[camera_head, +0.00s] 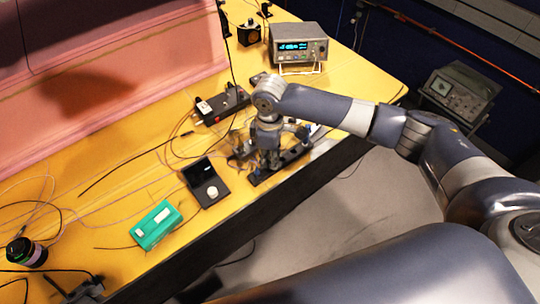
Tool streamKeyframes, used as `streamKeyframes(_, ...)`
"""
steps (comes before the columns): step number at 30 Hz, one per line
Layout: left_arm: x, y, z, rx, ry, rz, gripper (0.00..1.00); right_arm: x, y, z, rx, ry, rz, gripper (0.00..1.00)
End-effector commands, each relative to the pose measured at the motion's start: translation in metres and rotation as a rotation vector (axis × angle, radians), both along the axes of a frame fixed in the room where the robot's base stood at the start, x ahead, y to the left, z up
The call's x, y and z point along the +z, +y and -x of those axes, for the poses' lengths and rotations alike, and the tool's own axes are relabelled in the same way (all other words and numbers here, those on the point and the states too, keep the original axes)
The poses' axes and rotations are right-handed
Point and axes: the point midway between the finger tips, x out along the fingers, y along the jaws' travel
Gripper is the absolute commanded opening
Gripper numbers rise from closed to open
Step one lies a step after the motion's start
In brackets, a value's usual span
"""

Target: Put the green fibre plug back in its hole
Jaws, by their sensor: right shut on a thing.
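My right arm comes in from the right, and its gripper (268,157) points down at the front edge of the yellow table. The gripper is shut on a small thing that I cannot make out. It is over a black optical assembly (290,162) with a rail and small mounts. The green fibre plug and its hole cannot be told apart from the dark parts around the fingers. My left gripper is not in view.
A black box with a knob (205,182) and a green case (157,225) lie left of the gripper. A black power strip (222,105) is behind it. A display instrument (297,46) stands farther back. Loose cables cross the yellow table (120,185).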

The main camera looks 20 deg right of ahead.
Motion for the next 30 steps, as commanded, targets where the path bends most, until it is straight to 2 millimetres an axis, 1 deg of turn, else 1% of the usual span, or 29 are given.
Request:
streamKeyframes(24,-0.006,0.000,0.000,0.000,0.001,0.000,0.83,-0.017,0.000,0.000,-0.001,0.000,0.000,0.00)
streamKeyframes(25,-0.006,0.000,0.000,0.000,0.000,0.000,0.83,-0.016,0.000,0.000,-0.001,0.000,0.000,0.21)
streamKeyframes(26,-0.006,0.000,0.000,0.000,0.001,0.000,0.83,-0.016,0.000,0.000,0.000,0.000,0.000,0.28)
streamKeyframes(27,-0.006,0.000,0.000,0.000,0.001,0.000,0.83,-0.016,0.000,0.000,0.000,0.000,0.000,0.37)
streamKeyframes(30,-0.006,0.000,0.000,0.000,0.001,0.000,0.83,-0.016,0.000,0.000,0.000,0.000,0.000,0.37)
